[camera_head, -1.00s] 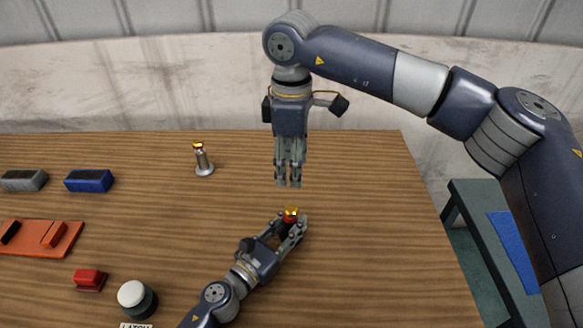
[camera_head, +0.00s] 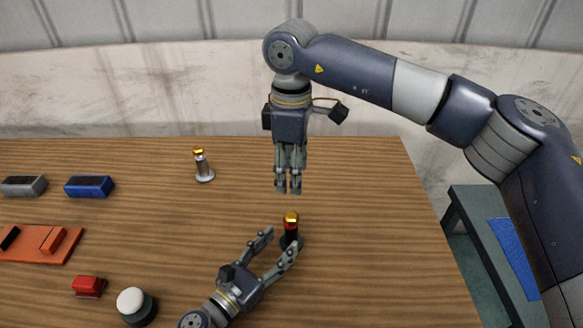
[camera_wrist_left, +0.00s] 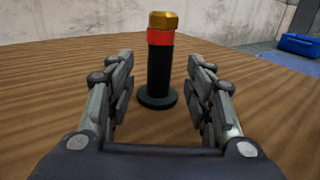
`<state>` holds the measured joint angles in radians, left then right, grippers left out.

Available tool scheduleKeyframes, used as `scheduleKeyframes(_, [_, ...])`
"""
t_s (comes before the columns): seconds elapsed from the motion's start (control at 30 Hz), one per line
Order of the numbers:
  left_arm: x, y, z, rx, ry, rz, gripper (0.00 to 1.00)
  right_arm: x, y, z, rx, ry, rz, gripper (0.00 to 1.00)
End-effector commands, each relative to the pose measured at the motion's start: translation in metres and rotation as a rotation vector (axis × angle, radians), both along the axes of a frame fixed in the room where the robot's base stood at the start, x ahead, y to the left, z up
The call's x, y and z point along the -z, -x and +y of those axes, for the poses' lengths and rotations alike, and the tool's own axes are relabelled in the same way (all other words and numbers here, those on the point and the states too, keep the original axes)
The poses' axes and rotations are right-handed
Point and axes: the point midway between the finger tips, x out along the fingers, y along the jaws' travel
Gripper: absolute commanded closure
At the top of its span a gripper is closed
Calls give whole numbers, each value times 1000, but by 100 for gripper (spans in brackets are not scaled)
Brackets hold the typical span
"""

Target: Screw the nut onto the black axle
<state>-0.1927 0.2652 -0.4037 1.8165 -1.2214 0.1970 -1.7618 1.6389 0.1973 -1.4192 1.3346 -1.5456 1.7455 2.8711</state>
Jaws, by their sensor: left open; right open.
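The black axle (camera_head: 291,239) stands upright on the table, with a red band near its top and a gold nut (camera_head: 292,217) on its upper end. In the left wrist view the axle (camera_wrist_left: 160,75) rises from a round base, with the nut (camera_wrist_left: 163,20) on top. I cannot tell how far the nut is threaded. My left gripper (camera_head: 272,243) is open, its fingers pointing at the axle from the lower left, apart from it. My right gripper (camera_head: 288,191) points down above and just behind the axle, empty; its fingers look close together.
A silver axle (camera_head: 203,168) with a gold top stands behind left. Grey (camera_head: 23,187) and blue (camera_head: 89,187) blocks, an orange tray (camera_head: 62,254), a red part (camera_head: 88,286) and a white-topped button (camera_head: 134,304) lie on the left. The table right of the black axle is clear.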

Motion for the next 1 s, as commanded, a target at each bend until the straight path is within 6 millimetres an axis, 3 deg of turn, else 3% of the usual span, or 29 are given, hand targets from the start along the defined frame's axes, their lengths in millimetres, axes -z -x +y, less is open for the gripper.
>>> scheduleKeyframes(0.2, [1, 33, 24, -1, 1, 3, 52, 0, 0, 0, 0, 0, 0, 51])
scheduleKeyframes(0.4, [1, 48, 36, -1, 2, 3, 52, 0, 0, 0, 0, 0, 0, 51])
scheduleKeyframes(1.0, [-1, 51, 38, 0, 1, 1, 52, -1, 0, 0, 0, 0, 0, 51])
